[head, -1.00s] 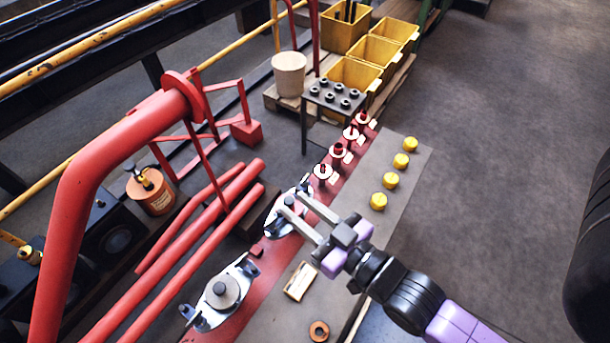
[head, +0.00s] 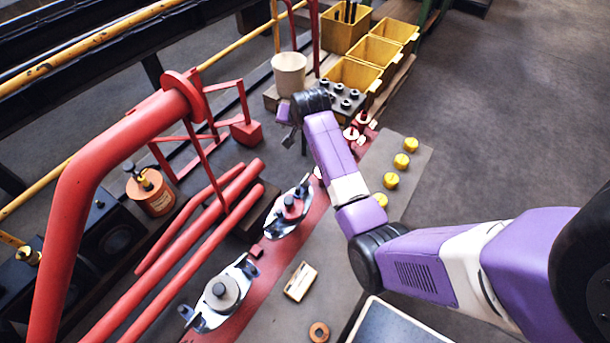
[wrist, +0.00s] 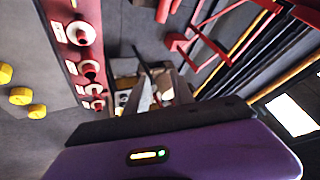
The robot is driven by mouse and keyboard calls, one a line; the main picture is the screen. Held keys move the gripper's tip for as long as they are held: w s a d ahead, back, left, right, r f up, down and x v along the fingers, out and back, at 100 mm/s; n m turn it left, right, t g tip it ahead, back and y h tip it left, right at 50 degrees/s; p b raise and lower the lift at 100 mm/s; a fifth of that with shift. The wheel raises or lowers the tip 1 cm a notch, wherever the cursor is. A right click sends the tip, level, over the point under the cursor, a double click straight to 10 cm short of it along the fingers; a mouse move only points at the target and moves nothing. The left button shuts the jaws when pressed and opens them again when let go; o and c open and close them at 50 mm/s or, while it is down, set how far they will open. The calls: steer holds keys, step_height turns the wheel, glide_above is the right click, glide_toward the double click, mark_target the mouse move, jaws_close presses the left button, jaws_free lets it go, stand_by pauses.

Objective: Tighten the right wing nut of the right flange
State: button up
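Two silver flange plates lie on the red strip in the head view. The nearer, lower-left flange (head: 222,292) has a round grey centre and upright lugs at its ends. The farther, upper-right flange (head: 289,207) has a red-and-dark centre piece and small fittings at its ends, too small to tell how tight any wing nut is. My gripper (head: 288,137) hangs beyond the farther flange, near the dark bolt stand, touching neither flange. Its fingers are partly hidden by my wrist. In the wrist view, pale narrow finger shapes (wrist: 147,92) are blurred. No flange is recognizable there.
The dark stand (head: 336,97) with several bolts is close behind my wrist. Red valves (head: 352,132) and yellow knobs (head: 390,180) line the strip and grey mat. Red pipes (head: 200,235) run left of the flanges. A cream bucket (head: 289,74) and yellow bins (head: 352,75) stand behind.

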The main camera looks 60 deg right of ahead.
step_height(320, 180, down, 2)
steer(key=s+m+g+y, duration=0.2)
steer(key=g, duration=0.1)
steer(key=m+g+y, duration=0.2)
steer(key=g+y, duration=0.1)
glide_above(305, 178)
step_height(305, 178, down, 4)
steer(key=shift+r, duration=0.2)
steer(key=shift+f, duration=3.85)
jaws_close()
